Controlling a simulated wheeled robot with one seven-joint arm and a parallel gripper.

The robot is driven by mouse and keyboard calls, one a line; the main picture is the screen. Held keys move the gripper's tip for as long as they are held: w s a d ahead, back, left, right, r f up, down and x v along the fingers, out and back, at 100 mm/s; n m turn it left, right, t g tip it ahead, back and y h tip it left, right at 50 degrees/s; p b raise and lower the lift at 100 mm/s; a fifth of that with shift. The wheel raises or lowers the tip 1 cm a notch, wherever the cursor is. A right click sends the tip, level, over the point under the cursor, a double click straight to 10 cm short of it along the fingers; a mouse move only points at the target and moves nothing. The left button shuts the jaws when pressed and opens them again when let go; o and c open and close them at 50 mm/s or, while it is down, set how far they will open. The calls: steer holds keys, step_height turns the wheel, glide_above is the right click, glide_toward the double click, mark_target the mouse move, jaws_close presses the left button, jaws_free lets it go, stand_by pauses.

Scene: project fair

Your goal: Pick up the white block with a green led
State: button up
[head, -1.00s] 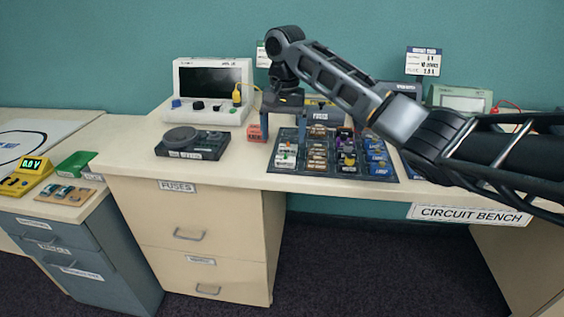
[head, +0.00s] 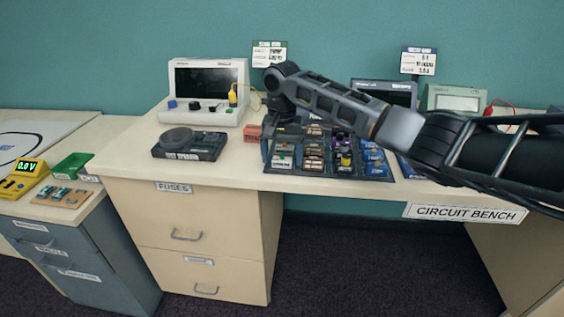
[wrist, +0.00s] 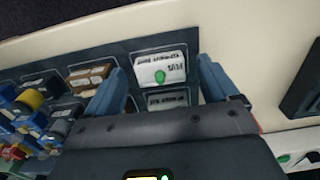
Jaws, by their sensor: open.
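The white block with a green led (wrist: 158,72) sits in a corner compartment of the dark parts tray (wrist: 120,48). Its green dome faces up, with dark print beside it. In the head view the white block (head: 282,162) is at the tray's front left corner. My gripper (wrist: 160,78) is open, with one blue finger on each side of the block. Whether the fingers touch it I cannot tell.
Another pale block (wrist: 167,100) shows behind the led block, partly hidden by my gripper. Brown blocks (wrist: 90,78) fill the neighbouring column. A red block (head: 254,133) and a dark turntable-like device (head: 190,145) stand left of the tray. An oscilloscope-like unit (head: 207,107) stands behind.

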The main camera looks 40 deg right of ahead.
steer(key=c, duration=1.2)
steer(key=shift+o, duration=0.2)
